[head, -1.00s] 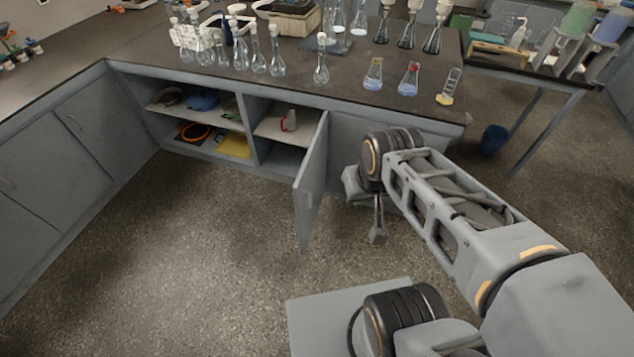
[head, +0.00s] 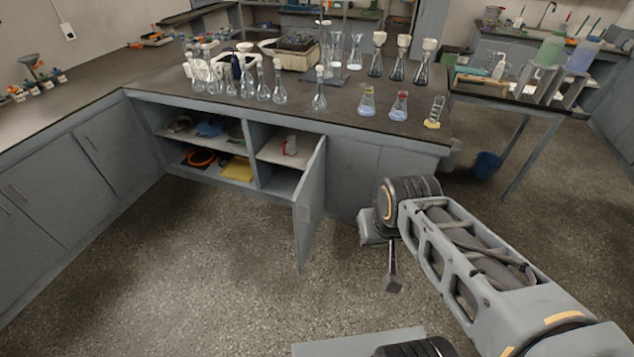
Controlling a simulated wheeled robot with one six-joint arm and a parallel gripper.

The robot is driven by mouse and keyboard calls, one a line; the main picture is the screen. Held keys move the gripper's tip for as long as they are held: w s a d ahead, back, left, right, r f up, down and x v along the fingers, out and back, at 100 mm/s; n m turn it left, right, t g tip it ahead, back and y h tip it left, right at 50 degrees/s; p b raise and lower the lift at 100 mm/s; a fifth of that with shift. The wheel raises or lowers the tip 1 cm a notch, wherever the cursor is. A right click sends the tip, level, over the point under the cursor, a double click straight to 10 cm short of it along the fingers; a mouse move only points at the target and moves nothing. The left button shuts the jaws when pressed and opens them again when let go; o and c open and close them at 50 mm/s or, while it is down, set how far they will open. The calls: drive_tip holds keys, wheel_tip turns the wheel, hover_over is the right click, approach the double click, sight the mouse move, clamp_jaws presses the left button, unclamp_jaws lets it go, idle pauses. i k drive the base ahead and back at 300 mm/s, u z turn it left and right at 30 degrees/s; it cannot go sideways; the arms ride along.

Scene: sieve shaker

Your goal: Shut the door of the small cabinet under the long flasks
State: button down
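The small cabinet (head: 269,130) is under the bench top that bears the long-necked flasks (head: 262,88). Its grey door (head: 309,205) stands open, hinged on the right and swung out toward me. My gripper (head: 393,284) hangs pointing down over the floor, to the right of the door and apart from it. Its fingers are small and dark here, so I cannot tell whether they are open or shut.
Conical flasks (head: 398,106) stand near the bench's right end. A blue bucket (head: 487,165) is at right. The floor left of the door is clear.

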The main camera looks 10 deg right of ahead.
sight(308, 201)
drive_tip(key=u, duration=0.15)
drive_tip(key=i, duration=0.95)
drive_tip(key=u, duration=0.55)
